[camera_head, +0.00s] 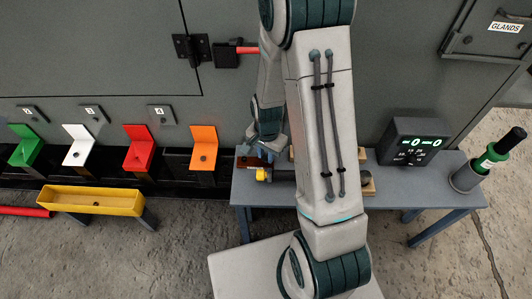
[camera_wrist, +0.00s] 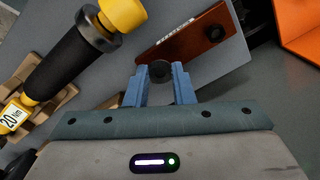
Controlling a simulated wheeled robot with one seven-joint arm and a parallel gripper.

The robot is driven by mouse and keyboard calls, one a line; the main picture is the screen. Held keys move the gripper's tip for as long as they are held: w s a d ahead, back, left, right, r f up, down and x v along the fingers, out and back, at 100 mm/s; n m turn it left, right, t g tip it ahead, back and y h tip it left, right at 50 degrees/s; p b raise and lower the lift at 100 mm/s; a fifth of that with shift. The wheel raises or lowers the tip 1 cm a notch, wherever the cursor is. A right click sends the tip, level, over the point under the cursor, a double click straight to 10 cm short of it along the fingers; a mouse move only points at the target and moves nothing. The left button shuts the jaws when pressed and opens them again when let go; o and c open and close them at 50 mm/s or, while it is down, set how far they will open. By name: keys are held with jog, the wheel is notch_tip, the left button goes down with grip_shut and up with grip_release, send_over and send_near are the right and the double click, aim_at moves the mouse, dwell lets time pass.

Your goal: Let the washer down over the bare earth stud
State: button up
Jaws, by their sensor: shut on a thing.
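My gripper (camera_wrist: 160,80) is shut on a small dark washer (camera_wrist: 160,71), pinched between its two blue fingertips. A copper-brown bar (camera_wrist: 180,40) with a white label lies just beyond the fingertips. A dark round feature, perhaps the earth stud (camera_wrist: 215,33), shows near the bar's right end, ahead and to the right of the washer. The washer looks apart from it; its height above the bar is hard to tell. In the head view my gripper (camera_head: 268,150) is over the left end of the table, by the copper-brown bar (camera_head: 248,163); the washer is hidden there.
A torque tool (camera_wrist: 70,62) with a black grip and yellow ends lies left of my gripper on wooden blocks (camera_wrist: 32,78). The grey table (camera_head: 420,188) also bears a display box (camera_head: 412,143) and a green bottle (camera_head: 487,160).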

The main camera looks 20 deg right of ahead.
jog(key=shift+f+b, duration=0.45)
jog(key=shift+f, duration=0.1)
dwell(0.8)
jog(key=o, duration=0.8)
jog(key=shift+o, duration=0.2)
jog(key=s+r+n+t+p, duration=0.1)
jog(key=s+r+n+p, duration=0.2)
jog(key=r+p, duration=0.4)
jog(key=s+r+n+p, duration=0.3)
jog(key=s+r+p, duration=0.3)
jog(key=r, duration=1.8)
jog(key=s+r+n+t+p, duration=0.1)
jog(key=s+r+n+p, duration=0.2)
jog(key=r+p, duration=0.5)
notch_tip(320, 180, up, 8)
jog(key=shift+s+r+t+p, duration=0.1)
jog(key=shift+s+t+p, duration=0.25)
jog(key=shift+s, duration=0.5)
